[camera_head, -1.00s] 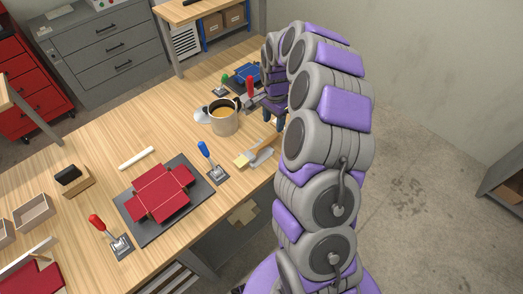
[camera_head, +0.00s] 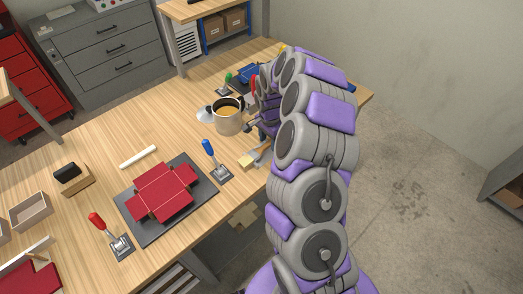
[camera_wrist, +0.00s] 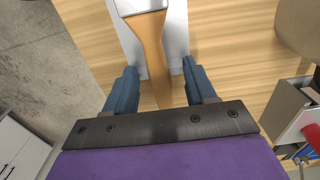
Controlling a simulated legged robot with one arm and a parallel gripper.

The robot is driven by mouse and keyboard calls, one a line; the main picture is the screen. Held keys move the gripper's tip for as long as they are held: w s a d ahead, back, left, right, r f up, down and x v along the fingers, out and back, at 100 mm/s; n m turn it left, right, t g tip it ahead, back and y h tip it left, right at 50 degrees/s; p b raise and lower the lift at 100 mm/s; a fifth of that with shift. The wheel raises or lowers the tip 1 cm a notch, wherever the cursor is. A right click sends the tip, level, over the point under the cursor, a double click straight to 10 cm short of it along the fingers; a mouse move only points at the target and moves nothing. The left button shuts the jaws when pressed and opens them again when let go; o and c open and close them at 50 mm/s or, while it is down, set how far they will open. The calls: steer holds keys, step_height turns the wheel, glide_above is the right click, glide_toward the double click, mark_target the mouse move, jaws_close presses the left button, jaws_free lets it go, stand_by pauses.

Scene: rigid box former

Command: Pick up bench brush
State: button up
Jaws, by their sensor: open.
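The bench brush lies near the right edge of the wooden bench in the head view, with its pale bristles (camera_head: 247,161) toward the left. My arm hides part of its handle there. In the wrist view its wooden handle (camera_wrist: 150,45) runs down the middle, with a metal band at the top edge. A pale flat piece (camera_wrist: 175,35) lies under or beside it. My gripper (camera_wrist: 159,66) is open, with one blue finger on each side of the handle in the picture. I see no clear contact, and the height gap cannot be told.
A metal pot (camera_head: 228,116) stands just beyond the brush. A blue-handled clamp (camera_head: 214,162) and a dark mat (camera_head: 195,208) with a red flat box are to the left. A white stick (camera_head: 138,156) lies on the bench. The bench edge is close at right.

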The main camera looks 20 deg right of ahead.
steer(key=shift+a+r, duration=0.1)
steer(key=shift+a, duration=0.25)
steer(key=shift+c, duration=0.4)
steer(key=shift+d, duration=0.85)
steer(key=c, duration=0.5)
steer(key=shift+d, duration=0.25)
steer(key=shift+c, duration=1.4)
steer(key=shift+a, duration=0.2)
steer(key=shift+c, duration=0.6)
steer(key=shift+a, duration=0.7)
jaws_close()
steer(key=shift+d+r, duration=0.3)
steer(key=shift+d, duration=0.15)
steer(key=shift+s+d+r+p, duration=0.15)
steer(key=shift+r+p, duration=0.2)
steer(key=shift+r, duration=0.4)
steer(key=shift+s+a+r+p, duration=0.15)
steer(key=shift+r+p, duration=0.15)
steer(key=shift+r, duration=0.45)
steer(key=s+r+p, duration=0.1)
steer(key=s+p, duration=0.1)
steer(key=s, duration=1.3)
steer(key=shift+s+a+r, duration=0.15)
steer(key=shift+s+a, duration=0.05)
steer(key=shift+a, duration=0.25)
